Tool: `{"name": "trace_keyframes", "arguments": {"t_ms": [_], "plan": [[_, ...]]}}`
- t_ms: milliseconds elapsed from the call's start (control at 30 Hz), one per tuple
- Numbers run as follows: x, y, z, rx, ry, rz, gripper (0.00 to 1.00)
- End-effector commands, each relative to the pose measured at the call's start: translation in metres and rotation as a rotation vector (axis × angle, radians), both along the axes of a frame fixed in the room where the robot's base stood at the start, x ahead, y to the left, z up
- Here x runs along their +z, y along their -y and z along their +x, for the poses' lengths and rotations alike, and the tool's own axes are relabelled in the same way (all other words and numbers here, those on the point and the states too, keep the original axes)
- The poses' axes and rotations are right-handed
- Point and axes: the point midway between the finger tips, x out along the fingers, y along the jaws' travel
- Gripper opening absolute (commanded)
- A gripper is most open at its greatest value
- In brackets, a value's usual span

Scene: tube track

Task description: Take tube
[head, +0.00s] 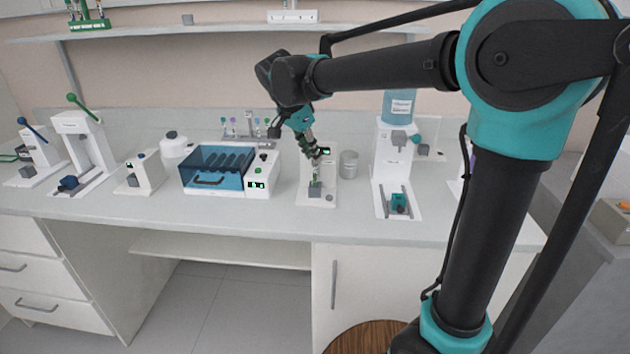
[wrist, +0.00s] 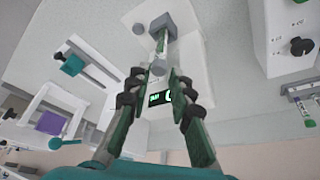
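A slim clear tube with pale green in it (head: 315,178) stands in a small grey block (head: 315,190) on a white device at the middle of the counter. In the wrist view the tube (wrist: 162,45) rises from the grey block (wrist: 163,24), with its round grey cap (wrist: 157,68) toward me. My gripper (head: 316,160) is above the block, pointing down. In the wrist view its green-padded fingers (wrist: 158,78) are apart, with the cap near the gap between the tips. I see no clear contact.
A blue-lidded box device (head: 217,168) stands to the left. A grey jar (head: 348,164) stands close on the right. A white dispenser with a blue bottle (head: 397,105) is further right. A rack of tubes (head: 245,128) is behind. The counter's front strip is clear.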

Motion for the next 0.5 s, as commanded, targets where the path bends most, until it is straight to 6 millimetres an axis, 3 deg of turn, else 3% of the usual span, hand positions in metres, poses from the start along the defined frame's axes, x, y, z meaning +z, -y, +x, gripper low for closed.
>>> {"name": "trace_keyframes", "arguments": {"t_ms": [300,500], "plan": [[-0.041,0.009,0.006,-0.001,0.0,0.0,0.21],[-0.047,0.01,0.008,0.0,0.0,0.0,0.21]]}}
